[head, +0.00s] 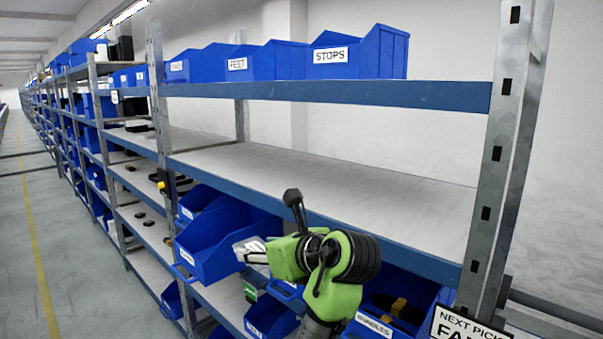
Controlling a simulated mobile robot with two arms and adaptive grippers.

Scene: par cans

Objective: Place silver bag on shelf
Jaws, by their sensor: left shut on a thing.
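The silver bag (246,246) shows as a small pale silver-grey patch in front of a large blue bin, partly hidden by my arm. My left gripper (259,254), at the left end of my green and black arm, is shut on it; the fingers are hard to make out. The shelf rack fills the view. Its wide middle shelf (340,187) is bare and lies above and behind the gripper. My right gripper is not in view.
The large blue bin (212,232) juts out, tilted, below the middle shelf edge. Blue bins (350,56) stand on the upper shelf. A metal upright (500,165) bounds the right side. Lower bins (385,300) sit beneath. An open aisle (70,240) runs along the left.

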